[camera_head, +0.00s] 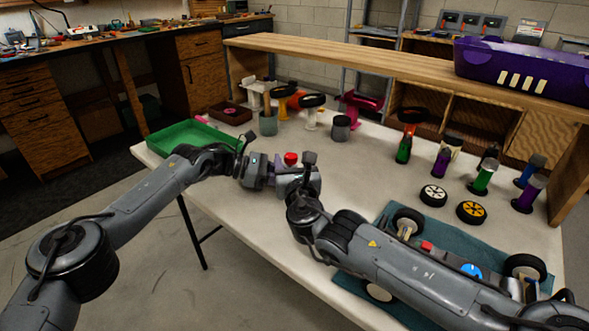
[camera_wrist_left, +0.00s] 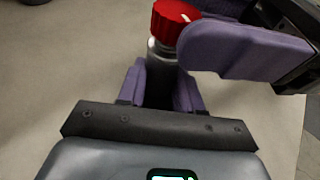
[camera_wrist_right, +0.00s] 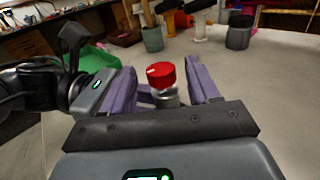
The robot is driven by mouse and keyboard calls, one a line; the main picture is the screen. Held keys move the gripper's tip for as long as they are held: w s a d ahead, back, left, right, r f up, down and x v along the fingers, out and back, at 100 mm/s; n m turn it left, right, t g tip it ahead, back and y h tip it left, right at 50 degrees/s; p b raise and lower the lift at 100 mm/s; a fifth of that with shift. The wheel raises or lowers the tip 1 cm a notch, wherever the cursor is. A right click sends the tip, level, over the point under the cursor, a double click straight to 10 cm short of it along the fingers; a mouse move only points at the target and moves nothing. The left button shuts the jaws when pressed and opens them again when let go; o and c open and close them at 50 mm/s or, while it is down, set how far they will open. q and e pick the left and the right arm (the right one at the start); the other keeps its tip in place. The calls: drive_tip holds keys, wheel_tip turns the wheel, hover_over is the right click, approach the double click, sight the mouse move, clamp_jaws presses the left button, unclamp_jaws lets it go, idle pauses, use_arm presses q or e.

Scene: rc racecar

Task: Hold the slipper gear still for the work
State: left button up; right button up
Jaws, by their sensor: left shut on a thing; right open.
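A red knob-like cap (camera_head: 291,158) on a silver stem stands upright between my two grippers above the near part of the table; I take it for the slipper gear's assembly, but no gear teeth show. It also shows in the left wrist view (camera_wrist_left: 174,20) and the right wrist view (camera_wrist_right: 161,75). My left gripper (camera_head: 268,173) is shut on the stem below the cap, from the left. My right gripper (camera_wrist_right: 165,85) is open, its purple fingers on either side of the cap and stem with a visible gap on the right. The lower stem is hidden by the fingers.
A green tray (camera_head: 165,140) lies at the table's left. An RC car chassis (camera_head: 440,250) sits on a teal mat at right, under my right forearm. Wheels (camera_head: 433,195), coloured bottles (camera_head: 404,149) and cups (camera_head: 340,128) stand farther back. The middle of the table is clear.

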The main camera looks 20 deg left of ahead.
drive_tip(key=shift+v, duration=6)
drive_tip(key=shift+w+a, duration=0.3)
drive_tip(key=shift+w, duration=0.2)
drive_tip(key=shift+f+x, duration=0.25)
drive_tip(key=shift+x, duration=6.4)
drive_tip(key=shift+w, duration=0.1)
drive_tip(key=shift+d, duration=0.1)
drive_tip(key=c, duration=1)
